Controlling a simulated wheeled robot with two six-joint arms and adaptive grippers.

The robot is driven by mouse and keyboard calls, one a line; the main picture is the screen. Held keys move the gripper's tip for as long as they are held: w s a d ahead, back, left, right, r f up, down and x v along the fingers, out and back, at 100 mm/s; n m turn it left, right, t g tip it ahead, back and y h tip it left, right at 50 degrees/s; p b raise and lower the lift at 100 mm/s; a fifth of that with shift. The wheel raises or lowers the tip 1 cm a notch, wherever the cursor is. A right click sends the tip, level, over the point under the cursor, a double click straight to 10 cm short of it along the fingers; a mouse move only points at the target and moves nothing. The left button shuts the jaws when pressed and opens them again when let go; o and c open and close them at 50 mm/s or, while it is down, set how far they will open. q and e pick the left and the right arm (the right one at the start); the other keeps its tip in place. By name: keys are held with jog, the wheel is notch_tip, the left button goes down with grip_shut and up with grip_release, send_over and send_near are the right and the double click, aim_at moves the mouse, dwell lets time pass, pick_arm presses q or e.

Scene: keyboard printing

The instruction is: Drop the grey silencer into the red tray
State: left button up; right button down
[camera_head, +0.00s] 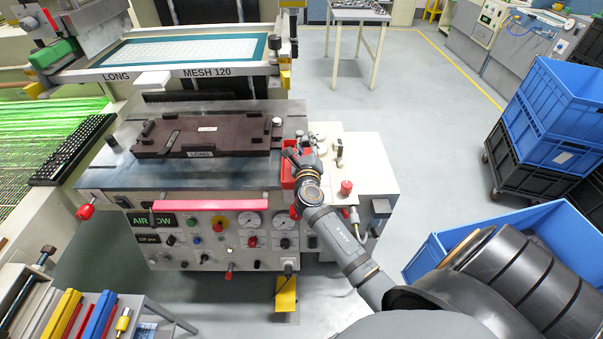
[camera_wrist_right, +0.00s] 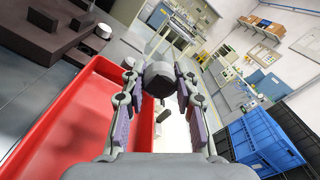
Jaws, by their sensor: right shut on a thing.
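The red tray (camera_head: 287,177) sits on the right end of the printing machine, partly hidden by my right gripper in the head view. In the right wrist view the red tray (camera_wrist_right: 78,122) fills the left side, its right rim running below the fingers. My right gripper (camera_wrist_right: 158,84) is shut on the grey silencer (camera_wrist_right: 160,77), a dark grey faceted piece between the fingertips. In the head view my right gripper (camera_head: 299,156) is at the tray, over its right side; the silencer is too small to make out there. My left gripper is not in view.
A dark brown fixture plate (camera_head: 205,135) lies left of the tray on the machine top. A red knob (camera_head: 346,187) stands on the white surface to the right. Blue crates (camera_head: 555,110) are stacked at the far right.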

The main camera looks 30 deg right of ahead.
jog(key=shift+f, duration=0.5)
jog(key=c, duration=0.9)
grip_release()
jog(key=shift+c, duration=0.2)
jog(key=v, duration=1.2)
